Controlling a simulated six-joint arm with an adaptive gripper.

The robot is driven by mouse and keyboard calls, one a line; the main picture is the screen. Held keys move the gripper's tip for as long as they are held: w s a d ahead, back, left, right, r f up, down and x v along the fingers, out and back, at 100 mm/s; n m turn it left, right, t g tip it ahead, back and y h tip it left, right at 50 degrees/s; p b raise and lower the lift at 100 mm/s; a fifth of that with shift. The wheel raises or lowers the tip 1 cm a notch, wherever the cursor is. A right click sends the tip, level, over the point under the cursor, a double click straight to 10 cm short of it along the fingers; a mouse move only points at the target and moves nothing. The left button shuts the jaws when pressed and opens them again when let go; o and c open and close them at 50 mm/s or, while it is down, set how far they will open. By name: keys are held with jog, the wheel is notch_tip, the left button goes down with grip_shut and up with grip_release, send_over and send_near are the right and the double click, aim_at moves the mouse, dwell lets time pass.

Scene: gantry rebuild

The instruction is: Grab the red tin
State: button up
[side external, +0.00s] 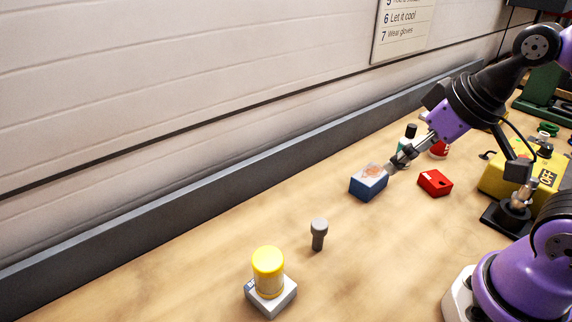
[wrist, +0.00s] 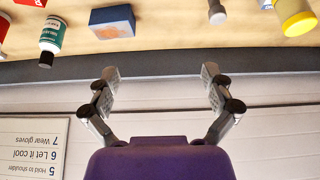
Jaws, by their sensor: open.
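A red tin with a white mark (side external: 439,150) stands toward the back right in the side view, partly hidden by my arm. A red sliver at the left edge of the wrist view (wrist: 3,27) looks like the same tin, mostly cut off. My gripper (side external: 398,161) is above the table in front of the tin, near the blue box in the picture. In the wrist view my gripper (wrist: 160,72) has its fingers wide apart with nothing between them.
A green bottle (wrist: 51,35), a blue box with an orange top (side external: 369,184) and a flat red block (side external: 434,183) are near. A grey-headed peg (side external: 319,232), a yellow-lidded jar (side external: 268,268) and a yellow OFF box (side external: 505,180) stand around. The wall (side external: 180,90) is close behind.

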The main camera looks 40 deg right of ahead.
jog(key=w+d+m+g+h, duration=0.15)
jog(key=w+d, duration=0.25)
jog(key=d, duration=0.4)
jog(key=w+d+m+h, duration=0.1)
jog(key=w+d+m, duration=0.25)
jog(key=d, duration=0.45)
jog(key=d+f+m, duration=0.1)
jog(key=d+f, duration=0.2)
jog(key=d, duration=0.3)
jog(key=s+d+f+m, duration=0.1)
jog(key=d+f, duration=0.2)
jog(key=d, duration=0.3)
jog(key=s+d+f+m+g, duration=0.1)
jog(key=d+f, duration=0.2)
jog(key=d, duration=0.4)
jog(key=shift+s+m+h, duration=0.15)
jog(key=shift+m+h, duration=0.1)
jog(key=shift+m, duration=0.05)
jog(key=x, duration=0.6)
jog(key=shift+w+a+f, duration=0.2)
jog(key=shift+a, duration=0.05)
jog(key=c, duration=1.4)
